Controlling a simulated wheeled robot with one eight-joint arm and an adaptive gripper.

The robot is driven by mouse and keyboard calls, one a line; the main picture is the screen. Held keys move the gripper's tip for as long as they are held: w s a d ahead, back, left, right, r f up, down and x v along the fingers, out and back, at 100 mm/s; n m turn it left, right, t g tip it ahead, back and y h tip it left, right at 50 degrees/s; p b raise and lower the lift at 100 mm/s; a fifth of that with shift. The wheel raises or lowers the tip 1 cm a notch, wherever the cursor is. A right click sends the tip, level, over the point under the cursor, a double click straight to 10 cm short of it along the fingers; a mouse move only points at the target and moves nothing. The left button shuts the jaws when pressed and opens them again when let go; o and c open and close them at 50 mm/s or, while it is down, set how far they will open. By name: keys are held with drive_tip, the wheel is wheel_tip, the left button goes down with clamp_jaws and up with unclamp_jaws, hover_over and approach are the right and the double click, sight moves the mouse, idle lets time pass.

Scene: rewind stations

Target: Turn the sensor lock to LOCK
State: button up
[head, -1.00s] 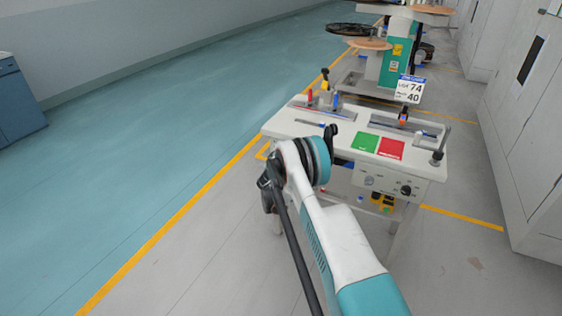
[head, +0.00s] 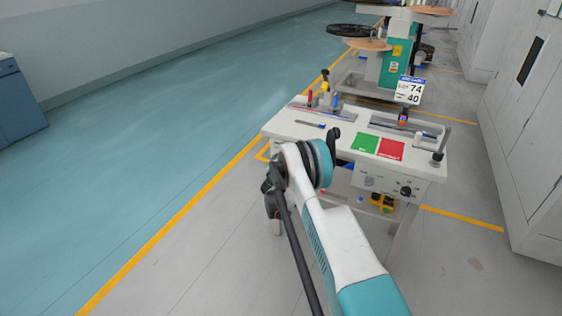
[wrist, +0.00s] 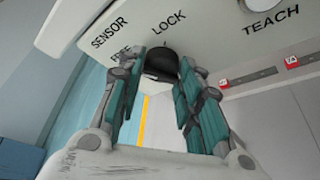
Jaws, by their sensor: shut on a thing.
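The sensor lock is a black knob (wrist: 160,66) on the white panel in the wrist view. The panel carries the words SENSOR and LOCK above it, and a partly covered word at left that looks like FREE. My gripper (wrist: 163,75) has its two teal-padded fingers on either side of the knob, shut on it. I cannot tell which mark the knob points at. In the head view my arm hides the knob and the gripper at the front of the white station table (head: 290,122).
A TEACH button (wrist: 262,73) sits to the right on the panel. Another black knob (head: 405,191) is on the table's front at right. Green (head: 365,142) and red (head: 391,149) pads lie on top. Open floor lies to the left.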

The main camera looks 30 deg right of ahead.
drive_tip(key=shift+s+d+f+m+t, duration=0.1)
drive_tip(key=shift+m+t, duration=0.5)
drive_tip(key=shift+m, duration=0.7)
drive_tip(key=o, duration=1)
drive_tip(key=v, duration=1.2)
drive_tip(key=shift+s+f, duration=0.1)
